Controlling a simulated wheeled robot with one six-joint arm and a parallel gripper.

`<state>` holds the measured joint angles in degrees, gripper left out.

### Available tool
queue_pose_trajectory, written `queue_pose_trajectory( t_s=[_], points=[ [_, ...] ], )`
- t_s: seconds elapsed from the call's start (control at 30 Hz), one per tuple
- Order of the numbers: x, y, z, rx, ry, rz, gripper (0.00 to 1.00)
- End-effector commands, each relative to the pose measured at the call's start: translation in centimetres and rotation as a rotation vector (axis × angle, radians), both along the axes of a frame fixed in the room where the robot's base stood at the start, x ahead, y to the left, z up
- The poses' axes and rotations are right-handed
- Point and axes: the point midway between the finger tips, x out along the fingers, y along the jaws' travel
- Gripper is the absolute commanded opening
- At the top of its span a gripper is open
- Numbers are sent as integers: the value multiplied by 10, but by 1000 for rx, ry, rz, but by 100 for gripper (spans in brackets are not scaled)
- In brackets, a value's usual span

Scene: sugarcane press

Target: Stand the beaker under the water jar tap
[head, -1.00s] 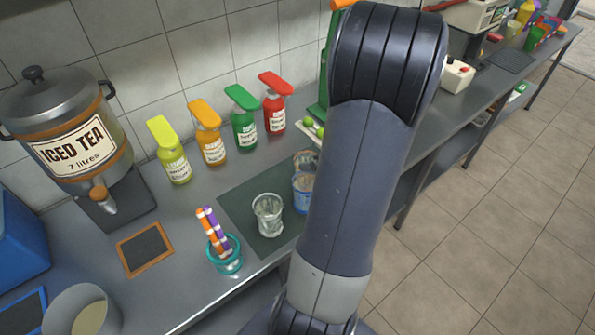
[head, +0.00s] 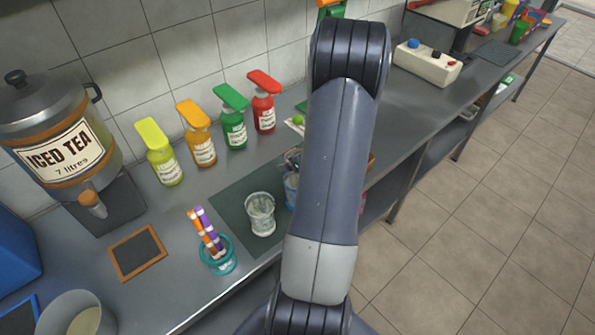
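A clear glass vessel (head: 260,214), perhaps the beaker, stands upright on a dark mat (head: 232,205) on the counter. A bluish cup (head: 291,190) beside it is partly hidden by my arm. At the left, a large lidded dispenser labelled "ICED TEA 7 litres" (head: 58,155) stands with its tap (head: 92,204) over a dark base. No jar labelled as water shows. My gripper is out of sight; only my arm shows, reaching across the middle of the view.
Several coloured squeeze bottles (head: 203,150) line the wall. A teal holder (head: 217,258) with orange and purple sticks and a wood-framed slate (head: 138,251) stand nearer. A pale bowl (head: 75,317) is at lower left. A white box with knobs (head: 427,64) stands farther right.

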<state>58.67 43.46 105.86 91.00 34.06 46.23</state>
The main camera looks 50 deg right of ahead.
Motion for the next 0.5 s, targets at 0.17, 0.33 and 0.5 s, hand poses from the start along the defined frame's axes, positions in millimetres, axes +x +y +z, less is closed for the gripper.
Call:
queue_pose_trajectory(
  t_s=[0.17, 0.33, 0.5],
  points=[
    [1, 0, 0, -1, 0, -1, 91],
    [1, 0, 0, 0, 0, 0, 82],
    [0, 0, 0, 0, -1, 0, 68]
  ],
)
